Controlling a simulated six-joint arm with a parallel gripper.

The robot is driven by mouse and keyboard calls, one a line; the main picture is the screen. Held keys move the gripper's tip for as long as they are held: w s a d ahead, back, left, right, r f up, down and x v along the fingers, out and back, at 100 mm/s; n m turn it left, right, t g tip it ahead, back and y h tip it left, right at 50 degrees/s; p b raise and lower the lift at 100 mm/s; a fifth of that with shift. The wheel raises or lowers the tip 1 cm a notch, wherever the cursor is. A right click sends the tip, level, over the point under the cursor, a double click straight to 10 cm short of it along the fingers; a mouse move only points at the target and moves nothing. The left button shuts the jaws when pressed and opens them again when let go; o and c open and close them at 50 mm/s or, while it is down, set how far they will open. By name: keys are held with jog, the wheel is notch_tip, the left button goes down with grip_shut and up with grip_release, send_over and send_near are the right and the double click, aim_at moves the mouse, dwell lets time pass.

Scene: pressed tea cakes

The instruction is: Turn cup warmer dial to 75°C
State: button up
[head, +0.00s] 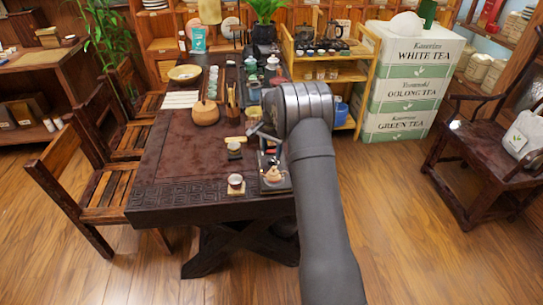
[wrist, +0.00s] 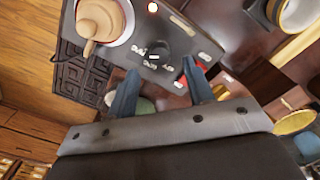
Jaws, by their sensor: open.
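The cup warmer (head: 277,187) is a dark box near the table's front right corner, with a small clay teapot (head: 272,174) on its plate. The teapot also shows in the wrist view (wrist: 98,20). My gripper (wrist: 160,68) is open and empty, its two blue-grey fingers pointing at the panel around the dial's line, apparently not gripping it.
A cup of tea (head: 236,182) on a coaster stands left of the warmer. A round wooden pot (head: 205,113) is further back. The table's left front (head: 175,175) is clear.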

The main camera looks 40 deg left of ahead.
aim_at(271, 159)
notch_tip(271, 159, up, 14)
jog(key=shift+f, duration=0.25)
notch_tip(271, 159, down, 18)
jog(key=shift+r, duration=0.25)
dwell(0.5)
